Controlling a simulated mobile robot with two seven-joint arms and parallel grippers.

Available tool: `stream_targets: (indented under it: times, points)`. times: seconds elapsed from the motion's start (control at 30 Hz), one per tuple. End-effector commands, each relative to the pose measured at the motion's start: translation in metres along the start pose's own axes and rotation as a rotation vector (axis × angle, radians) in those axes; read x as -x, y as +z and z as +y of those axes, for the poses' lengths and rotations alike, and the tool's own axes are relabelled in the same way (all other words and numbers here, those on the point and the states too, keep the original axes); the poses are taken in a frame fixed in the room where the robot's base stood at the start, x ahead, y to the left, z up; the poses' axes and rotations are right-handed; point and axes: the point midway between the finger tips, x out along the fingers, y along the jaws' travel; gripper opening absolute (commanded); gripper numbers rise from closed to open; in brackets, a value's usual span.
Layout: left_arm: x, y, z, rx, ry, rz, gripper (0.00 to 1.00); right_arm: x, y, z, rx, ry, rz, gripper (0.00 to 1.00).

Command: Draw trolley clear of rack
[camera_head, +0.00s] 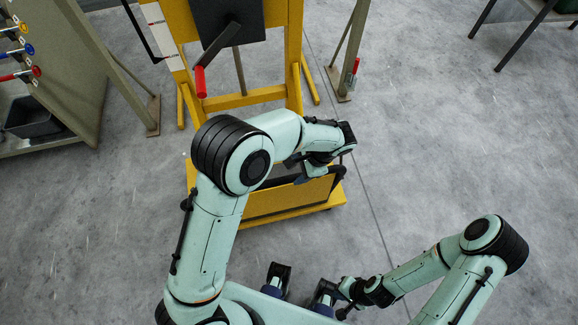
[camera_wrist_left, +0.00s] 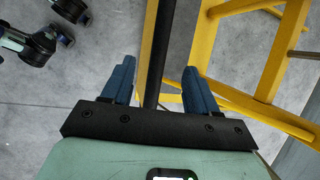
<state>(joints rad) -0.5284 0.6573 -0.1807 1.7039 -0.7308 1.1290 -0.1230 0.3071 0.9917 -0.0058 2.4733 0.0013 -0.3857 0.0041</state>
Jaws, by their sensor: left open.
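The yellow trolley (camera_head: 283,210) stands on the floor in the head view, a low base with its near edge toward me. A dark handle bar (camera_head: 340,178) shows at its right side, partly behind my left arm. My left gripper (camera_head: 312,170) is over the trolley. In the left wrist view its two blue fingers (camera_wrist_left: 158,82) are open, with a black bar (camera_wrist_left: 154,50) between them and gaps on both sides. The yellow upright frame (camera_head: 295,50) rises behind the base; whether it belongs to the trolley or the rack is unclear. My right gripper (camera_head: 347,302) is low near my base, its fingers unclear.
Olive posts with floor feet stand left (camera_head: 125,80) and right (camera_head: 350,50) of the yellow frame. A red-handled lever (camera_head: 201,80) hangs at the frame. A dark bin (camera_head: 33,117) is at far left. Open floor (camera_head: 440,130) lies to the right.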

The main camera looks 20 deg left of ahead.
Motion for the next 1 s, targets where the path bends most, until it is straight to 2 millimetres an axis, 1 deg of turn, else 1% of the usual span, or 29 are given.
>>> stream_targets:
  times: [0.07,0.3,0.47,0.57,0.8,1.0]
  points:
    - [0.003,0.001,-0.001,-0.002,-0.007,-0.004,0.59,0.0,0.0,0.0,0.0,0.0,0.0,0.0]
    - [0.002,0.001,-0.001,-0.001,-0.005,-0.004,0.59,0.0,0.0,0.0,-0.001,0.0,0.0,0.0]
    - [-0.006,0.001,-0.001,-0.001,-0.004,-0.006,0.59,-0.001,0.0,0.001,0.0,0.0,0.0,0.0]
    - [-0.02,0.001,-0.001,-0.002,-0.003,-0.007,0.59,-0.002,0.0,0.001,-0.001,0.0,0.0,0.0]
    - [-0.067,0.002,0.0,-0.002,-0.001,-0.009,0.59,-0.006,0.001,0.002,-0.001,0.001,-0.002,0.0]
    - [-0.103,0.002,-0.001,-0.001,-0.002,-0.007,0.59,-0.008,0.001,0.003,-0.001,0.001,-0.003,0.0]
